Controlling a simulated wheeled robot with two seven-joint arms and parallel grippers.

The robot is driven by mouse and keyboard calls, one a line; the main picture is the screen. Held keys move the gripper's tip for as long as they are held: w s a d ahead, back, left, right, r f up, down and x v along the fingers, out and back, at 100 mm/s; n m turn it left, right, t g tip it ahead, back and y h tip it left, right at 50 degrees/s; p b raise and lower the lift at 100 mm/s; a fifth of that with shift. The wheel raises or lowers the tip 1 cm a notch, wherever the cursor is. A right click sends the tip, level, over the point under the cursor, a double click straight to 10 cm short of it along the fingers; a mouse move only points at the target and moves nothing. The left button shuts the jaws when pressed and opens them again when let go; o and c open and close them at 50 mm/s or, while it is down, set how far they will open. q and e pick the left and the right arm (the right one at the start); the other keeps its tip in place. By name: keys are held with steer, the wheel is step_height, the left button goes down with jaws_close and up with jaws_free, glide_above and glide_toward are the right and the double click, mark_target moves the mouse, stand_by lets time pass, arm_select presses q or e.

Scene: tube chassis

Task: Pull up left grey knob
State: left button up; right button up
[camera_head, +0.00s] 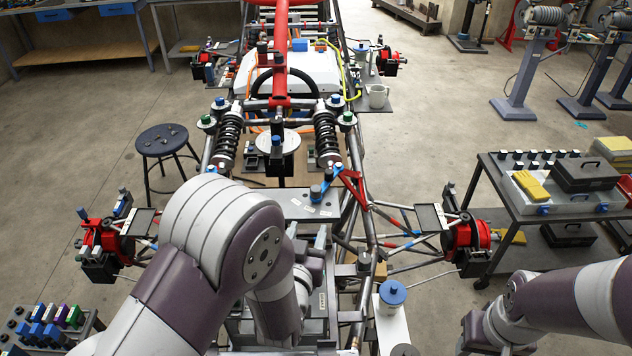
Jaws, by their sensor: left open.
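A grey knob (315,192) stands upright on a flat grey plate (296,206) in the middle of the tube chassis. A smaller dark knob (334,212) stands on the same plate, to its right. I cannot tell for sure which one is the left grey knob. My left gripper (306,240) is pointed away from me, just on the near side of the plate, with its two light fingertips apart. I see nothing between them, and it does not appear to touch either knob. My left forearm hides part of the chassis. My right arm is at the lower right, its gripper out of frame.
Red frame tubes (348,190) and a spring damper (327,138) stand close beyond the plate. A blue-lidded pot (392,293) sits to the right. A stool (165,142) is at left, and a tool cart (520,200) is at right.

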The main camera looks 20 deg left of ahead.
mark_target(315, 192)
arm_select(q)
steer(key=shift+t, duration=0.9)
steer(key=w+p, duration=0.1)
steer(key=w, duration=0.2)
steer(key=w+r+p, duration=0.1)
steer(key=w, duration=0.3)
steer(key=w+a+p, duration=0.1)
steer(key=w+p, duration=0.1)
steer(key=w, duration=0.2)
steer(key=shift+a+r, duration=0.1)
steer(key=shift+r, duration=0.3)
steer(key=shift+w, duration=0.4)
steer(key=shift+c, duration=0.3)
